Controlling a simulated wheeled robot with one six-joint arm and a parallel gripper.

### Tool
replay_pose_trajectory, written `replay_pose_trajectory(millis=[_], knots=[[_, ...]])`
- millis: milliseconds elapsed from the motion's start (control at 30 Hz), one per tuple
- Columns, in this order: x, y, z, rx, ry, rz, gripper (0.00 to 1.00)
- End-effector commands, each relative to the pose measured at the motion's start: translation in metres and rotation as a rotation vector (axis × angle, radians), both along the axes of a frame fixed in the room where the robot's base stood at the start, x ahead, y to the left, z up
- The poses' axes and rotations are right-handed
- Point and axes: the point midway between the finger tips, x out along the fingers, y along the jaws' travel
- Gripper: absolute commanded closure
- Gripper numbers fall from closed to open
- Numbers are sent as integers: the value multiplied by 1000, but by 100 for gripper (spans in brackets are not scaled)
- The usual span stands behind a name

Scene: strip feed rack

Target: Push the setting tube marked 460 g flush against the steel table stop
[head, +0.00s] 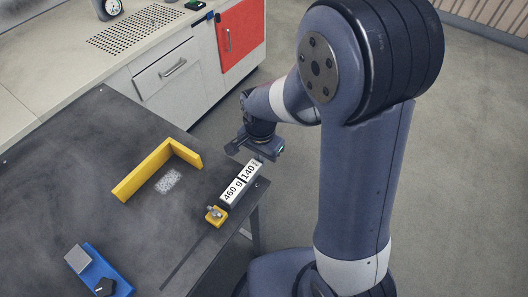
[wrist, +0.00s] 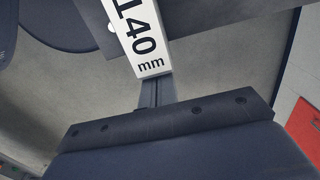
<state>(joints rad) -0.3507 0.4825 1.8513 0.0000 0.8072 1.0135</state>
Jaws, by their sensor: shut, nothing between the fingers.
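The setting tube marked 460 g (head: 231,191) lies near the right edge of the dark table, with a second label reading 140 mm toward its upper end. The 140 mm label (wrist: 140,40) fills the top centre of the wrist view. My gripper (head: 260,156) is shut and empty at the tube's upper end; its fingers (wrist: 157,93) appear just below the label's end, and I cannot tell whether they touch. A yellow block with a grey knob (head: 215,214) sits at the tube's lower end; any gap there is too small to judge. I cannot clearly identify the steel stop.
A yellow L-shaped fence (head: 157,168) stands left of the tube, with a speckled pale patch beside it. A blue holder (head: 108,273) with grey and black parts lies at the lower left. A dark slot (head: 190,258) runs below the yellow block. The table's middle is clear.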

Motion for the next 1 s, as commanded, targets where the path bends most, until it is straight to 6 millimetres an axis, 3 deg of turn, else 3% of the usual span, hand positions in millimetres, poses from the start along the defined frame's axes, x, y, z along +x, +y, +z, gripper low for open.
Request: replay_pose_trajectory(millis=[300,533,1000], knots=[[-1,1,0,0,0,1,100],[-16,12,0,0,1,3,100],[-9,4,0,0,1,-2,100]])
